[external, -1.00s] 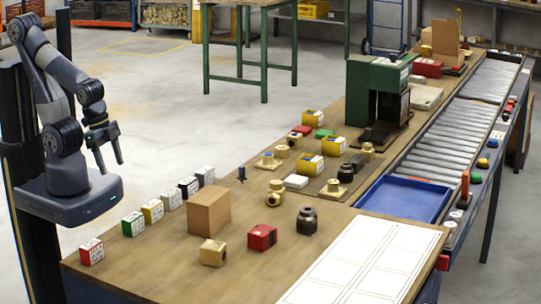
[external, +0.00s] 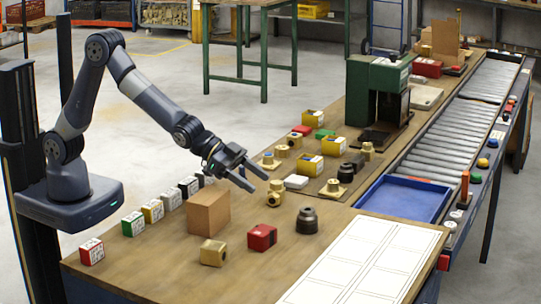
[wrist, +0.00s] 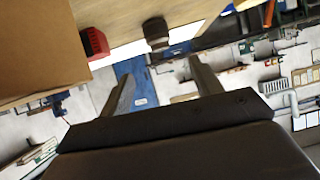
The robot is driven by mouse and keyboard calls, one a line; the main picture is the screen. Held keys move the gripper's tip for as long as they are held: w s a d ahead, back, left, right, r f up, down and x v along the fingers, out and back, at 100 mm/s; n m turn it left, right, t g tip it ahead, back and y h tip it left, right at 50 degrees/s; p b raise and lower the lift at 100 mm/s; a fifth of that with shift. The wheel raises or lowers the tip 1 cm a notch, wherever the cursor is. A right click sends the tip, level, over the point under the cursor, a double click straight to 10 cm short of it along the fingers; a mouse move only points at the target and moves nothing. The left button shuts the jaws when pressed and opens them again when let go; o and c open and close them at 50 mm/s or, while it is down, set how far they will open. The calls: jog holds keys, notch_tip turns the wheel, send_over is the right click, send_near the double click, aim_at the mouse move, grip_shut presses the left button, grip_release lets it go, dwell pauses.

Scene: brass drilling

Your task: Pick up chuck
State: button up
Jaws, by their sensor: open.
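The chuck (external: 307,220) is a dark, stepped cylinder standing upright on the wooden bench, right of the red block. In the wrist view the chuck (wrist: 156,34) shows near the top, beyond the fingertips and roughly between their lines. My gripper (external: 259,183) is open and empty, its two fingers spread. It is above the bench, up and left of the chuck in the external view, and apart from it. The fingers also show in the wrist view (wrist: 161,68).
A red block (external: 262,237), a brass block (external: 213,252) and a cardboard box (external: 208,212) stand left of the chuck. Brass fittings (external: 274,193) lie behind it. A blue tray (external: 440,205) is to the right. A white grid sheet (external: 365,262) covers the front right.

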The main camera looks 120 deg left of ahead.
jog(key=t, duration=0.1)
send_near(306, 209)
jog(key=shift+h, duration=0.3)
jog(key=shift+p+x, duration=1.75)
jog(key=shift+x, duration=3.55)
jog(key=shift+a, duration=0.15)
jog(key=shift+c, duration=0.3)
jog(key=shift+s+f, duration=0.1)
jog(key=shift+f, duration=0.05)
grip_shut()
